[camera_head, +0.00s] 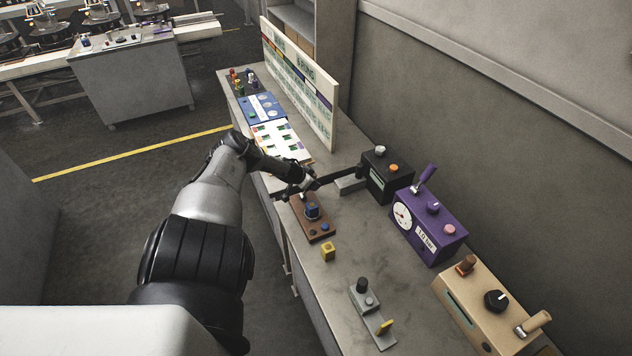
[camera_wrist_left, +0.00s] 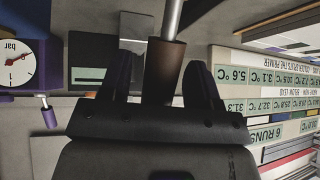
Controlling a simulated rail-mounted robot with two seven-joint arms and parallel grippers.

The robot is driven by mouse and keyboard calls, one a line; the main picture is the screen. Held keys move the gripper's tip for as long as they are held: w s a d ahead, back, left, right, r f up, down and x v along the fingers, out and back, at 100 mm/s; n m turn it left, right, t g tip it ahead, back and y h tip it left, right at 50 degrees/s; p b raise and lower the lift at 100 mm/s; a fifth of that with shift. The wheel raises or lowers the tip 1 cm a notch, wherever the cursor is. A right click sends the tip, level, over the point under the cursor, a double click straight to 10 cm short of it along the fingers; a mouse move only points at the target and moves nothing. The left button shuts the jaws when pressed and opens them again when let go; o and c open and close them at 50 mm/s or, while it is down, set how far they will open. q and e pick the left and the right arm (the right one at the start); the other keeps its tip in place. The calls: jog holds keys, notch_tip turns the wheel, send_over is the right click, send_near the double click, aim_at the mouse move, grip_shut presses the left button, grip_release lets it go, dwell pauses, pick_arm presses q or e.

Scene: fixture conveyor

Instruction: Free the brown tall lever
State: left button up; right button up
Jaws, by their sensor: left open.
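The brown tall lever (camera_wrist_left: 165,68) shows in the left wrist view as a brown cylindrical grip on a metal rod. It stands between the two fingers of my left gripper (camera_wrist_left: 161,80), with a visible gap on either side. The fingers are open around the grip. In the head view my left gripper (camera_head: 318,184) is over the bench, left of the black box (camera_head: 386,175). There I cannot make out the lever, and its base is hidden in both views. My right gripper is not in view.
A purple box (camera_head: 430,228) with a gauge and a tan box (camera_head: 488,310) with a tan-handled lever stand along the wall side. A brown plate (camera_head: 322,230), yellow block (camera_head: 328,252) and grey plate (camera_head: 372,318) lie nearer. A display board (camera_head: 300,85) stands behind.

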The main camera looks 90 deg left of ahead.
pick_arm(q)
jog(key=shift+s+d+r+p, duration=0.25)
jog(key=shift+r+p, duration=0.25)
jog(key=shift+p, duration=0.15)
jog(key=p+v, duration=0.9)
jog(key=v, duration=0.3)
jog(key=shift+s+r, duration=0.15)
jog(key=shift+s, duration=0.1)
jog(key=shift+d, duration=0.1)
